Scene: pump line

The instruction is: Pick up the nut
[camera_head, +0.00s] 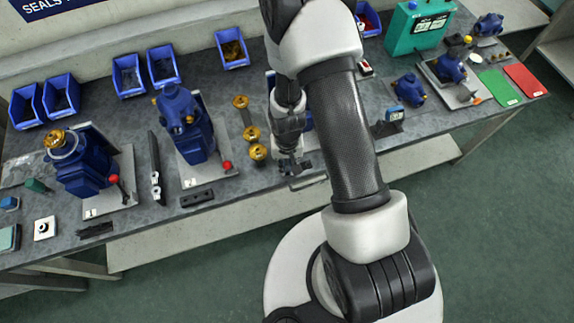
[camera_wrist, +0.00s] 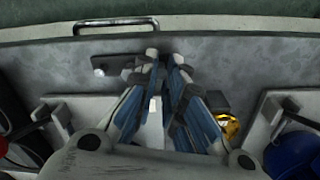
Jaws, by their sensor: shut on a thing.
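My gripper (camera_head: 290,164) is low over the front part of the grey bench, near its front edge. In the wrist view its two fingers (camera_wrist: 165,62) are close together at the tips. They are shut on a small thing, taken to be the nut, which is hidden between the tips. A dark flat plate (camera_wrist: 122,66) with a small pale round piece (camera_wrist: 98,72) lies on the bench beside the fingertips.
Brass flanged parts (camera_head: 257,152) stand left of my gripper. Blue pumps (camera_head: 181,122) on plates stand farther left, and more pumps (camera_head: 409,90) stand right. Blue bins (camera_head: 231,49) line the back. A metal handle (camera_wrist: 115,25) is at the front edge.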

